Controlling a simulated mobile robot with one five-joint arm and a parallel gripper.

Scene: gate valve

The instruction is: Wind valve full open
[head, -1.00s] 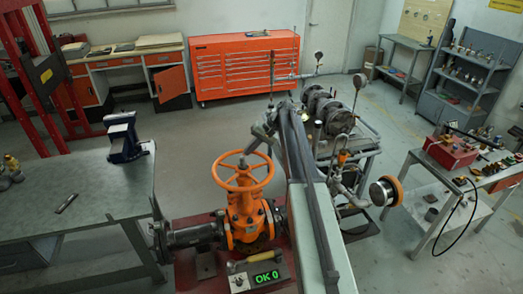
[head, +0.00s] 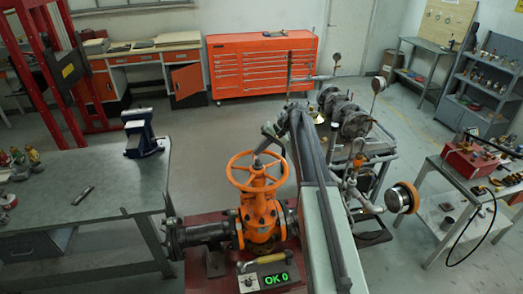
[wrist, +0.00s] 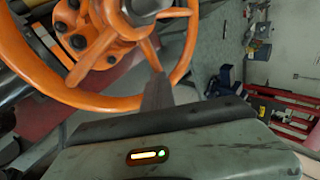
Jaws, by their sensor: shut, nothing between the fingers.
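The gate valve (head: 258,215) has an orange body and a spoked orange handwheel (head: 232,172), and sits in a dark pipe run. In the wrist view the handwheel (wrist: 35,70) fills the upper left, with a grey stem end at its hub. My gripper (head: 259,154) reaches down to the far side of the wheel. In the wrist view its dark fingers (wrist: 156,80) are shut and overlap the rim beside a spoke. Nothing shows between them, and I cannot tell whether they touch the wheel.
A workbench (head: 110,195) with a blue vise (head: 142,138) stands left of the valve. A pump rig (head: 355,120) with pipes and gauges stands to the right, beyond my arm. An orange tool cabinet (head: 262,70) is at the back. Open floor lies between cabinet and valve.

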